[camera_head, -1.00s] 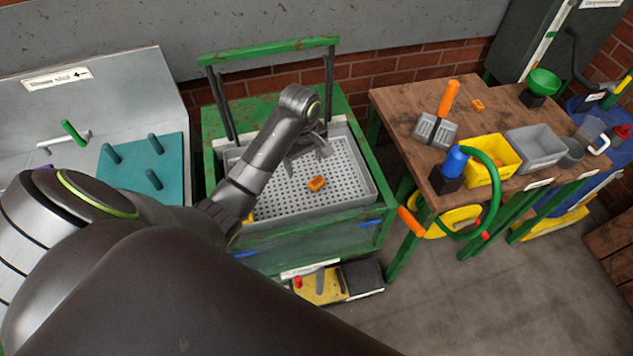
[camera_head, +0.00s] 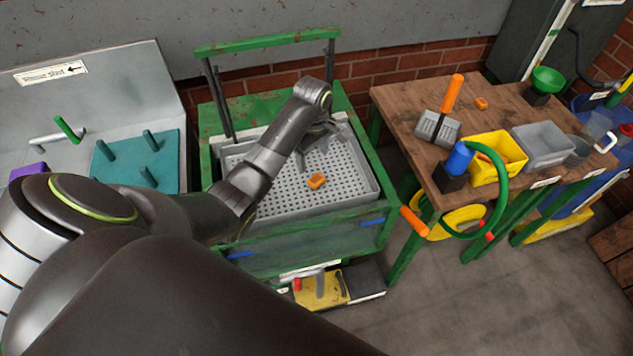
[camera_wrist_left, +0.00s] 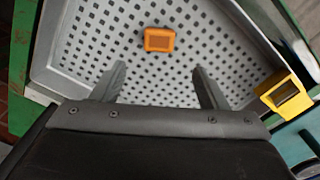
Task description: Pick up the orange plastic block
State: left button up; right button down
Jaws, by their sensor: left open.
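The orange plastic block (camera_head: 316,181) lies on the perforated floor of the grey tray (camera_head: 372,187), near its middle. In the left wrist view the block (camera_wrist_left: 159,40) lies beyond my fingertips, between their lines and a little left of centre. My left gripper (camera_head: 318,143) is open and empty above the far part of the tray, apart from the block. Its two fingers show in the left wrist view (camera_wrist_left: 158,72). My right gripper is in neither view. Another small orange piece (camera_head: 481,103) lies on the wooden table at the right.
The tray sits in a green frame with a raised handle bar (camera_head: 268,42) behind it. A teal peg board (camera_head: 137,176) stands at the left. The wooden table (camera_head: 400,100) at the right holds a yellow bin (camera_head: 484,174) and a grey bin (camera_head: 543,158). A yellow piece (camera_wrist_left: 287,93) shows at the tray's edge.

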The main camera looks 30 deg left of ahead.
aim_at(315, 178)
pick_arm(q)
notch_tip(315, 178, down, 3)
jog(key=shift+f, duration=0.1)
jog(key=shift+d+f+p, duration=0.2)
jog(key=shift+f+p, duration=0.55)
jog(key=shift+f, duration=1.95)
jog(key=c, duration=1.1)
jog(key=shift+o, duration=0.2)
jog(key=shift+r, duration=0.15)
